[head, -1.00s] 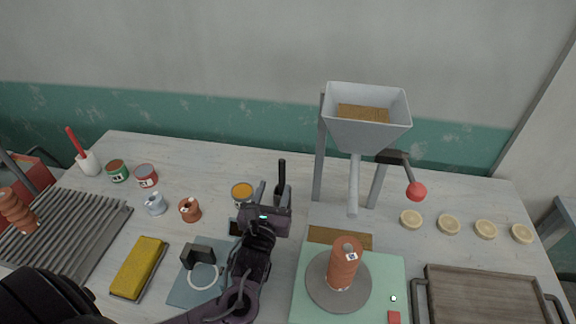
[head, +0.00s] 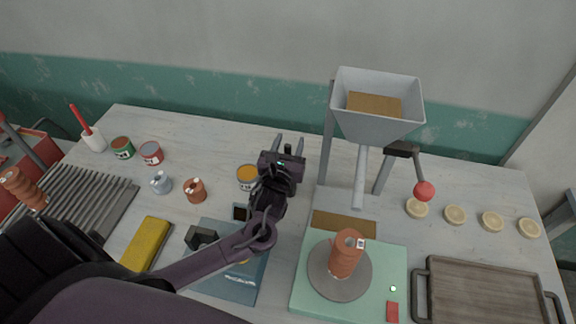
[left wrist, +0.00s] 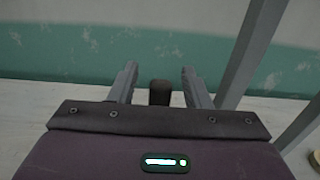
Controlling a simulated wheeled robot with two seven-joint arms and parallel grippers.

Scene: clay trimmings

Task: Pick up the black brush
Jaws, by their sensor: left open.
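The black brush (head: 288,150) stands upright behind my left gripper; only the top of its dark handle shows in the head view, and its lower part is hidden. In the left wrist view its handle end (left wrist: 160,93) shows between the two fingers, with a gap on either side. My left gripper (head: 289,143) is open, with its fingers pointing away toward the wall, one on each side of the handle. The fingers also show in the left wrist view (left wrist: 159,70). My right gripper is not in view.
A grey hopper (head: 378,122) on legs, with a red-knobbed lever (head: 424,191), stands just right of the gripper. An orange-topped can (head: 247,178) is close on its left. A clay cylinder (head: 346,257) stands on a turntable in front. Paint cans and spools are farther left.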

